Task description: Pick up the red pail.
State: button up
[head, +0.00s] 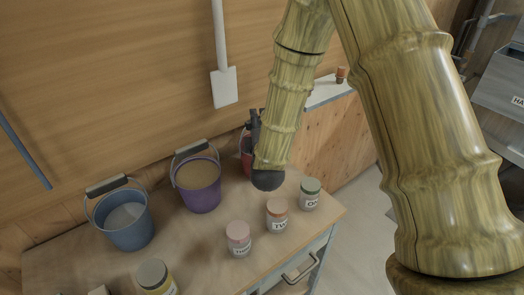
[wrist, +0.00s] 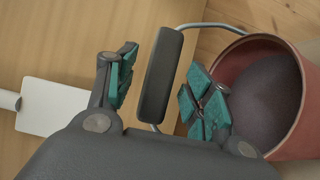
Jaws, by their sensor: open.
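The red pail (head: 245,146) stands at the back right of the table, mostly hidden behind my arm in the head view. In the wrist view the red pail (wrist: 307,113) is at the right, holding dark grey contents. Its wire handle ends in a dark grey grip (wrist: 161,76), which shows between my fingers. My gripper (wrist: 160,88) is open, with one green-padded finger on each side of the grip. I cannot tell whether either finger touches it. In the head view my gripper (head: 252,125) is at the pail.
A purple pail (head: 201,196) and a blue pail (head: 129,232) stand left of the red one. Several lidded jars, including a pink-lidded jar (head: 238,240) and a green-lidded jar (head: 310,194), stand along the front.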

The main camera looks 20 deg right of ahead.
jog(key=shift+w+d, duration=0.25)
jog(key=shift+w, duration=0.55)
jog(key=shift+a, duration=0.1)
grip_shut()
jog(key=shift+r, duration=0.15)
